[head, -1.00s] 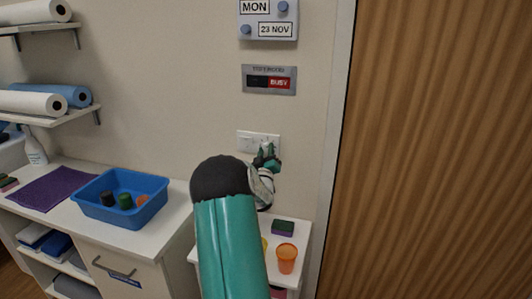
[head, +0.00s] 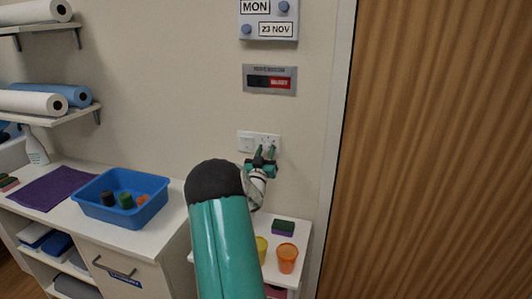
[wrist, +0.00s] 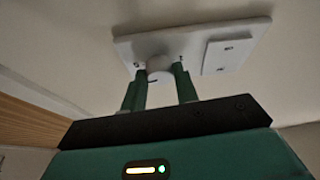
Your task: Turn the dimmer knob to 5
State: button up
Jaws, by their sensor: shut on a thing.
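The white wall plate (head: 246,144) is on the wall below the busy sign, and it shows close up in the wrist view (wrist: 125,47). The round white dimmer knob (wrist: 157,66) stands out from the plate. A flat square rocker switch (wrist: 229,52) sits to its right in the wrist view. My gripper (head: 265,153) is at the plate, its two green fingers on either side of the knob and shut on it. The knob carries a small dark mark, partly visible. I cannot read any scale numbers, and the fingers hide part of the knob's sides.
A small white table (head: 293,225) below holds an orange cup (head: 287,258), a yellow cup (head: 261,250) and a sponge (head: 283,228). A blue bin (head: 118,214) stands on the left counter. A wooden door (head: 440,150) is at right.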

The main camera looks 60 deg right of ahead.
jog(key=m+g, duration=0.2)
jog(key=m, duration=0.1)
jog(key=m+g, duration=0.1)
jog(key=m, duration=0.3)
jog(key=shift+w+g, duration=0.2)
jog(key=shift+g, duration=0.2)
jog(key=shift+m, duration=0.4)
jog(key=o, duration=1)
jog(key=shift+c, duration=0.2)
jog(key=shift+a, duration=0.15)
jog(key=v, duration=1.3)
jog(key=shift+a+f, duration=0.2)
jog(key=shift+a, duration=0.05)
jog(key=shift+w, duration=0.1)
